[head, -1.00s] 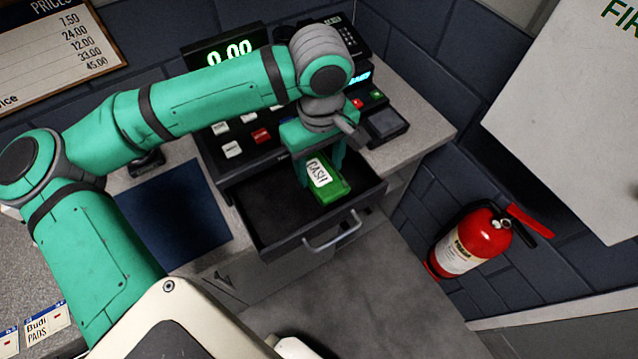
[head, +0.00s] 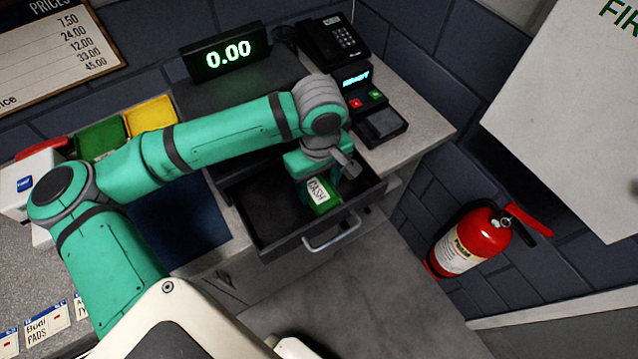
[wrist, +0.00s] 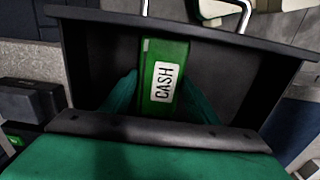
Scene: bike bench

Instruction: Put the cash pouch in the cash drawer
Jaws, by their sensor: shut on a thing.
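The green cash pouch (head: 321,197) has a white label reading CASH. My gripper (head: 322,187) is shut on the pouch, with a finger on each side of it. The cash drawer (head: 268,212) is pulled open below the register, and the pouch is within its outline at the right front part. In the wrist view the pouch (wrist: 165,76) lies between my fingers with the dark drawer floor (wrist: 218,75) around it. I cannot tell whether the pouch touches the floor. The drawer's left part is empty.
The drawer handle (head: 332,232) sticks out at the front. A card terminal (head: 371,105) and a phone (head: 334,40) stand behind to the right. A dark blue mat (head: 178,222) lies left of the drawer. A red fire extinguisher (head: 474,240) is on the right wall.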

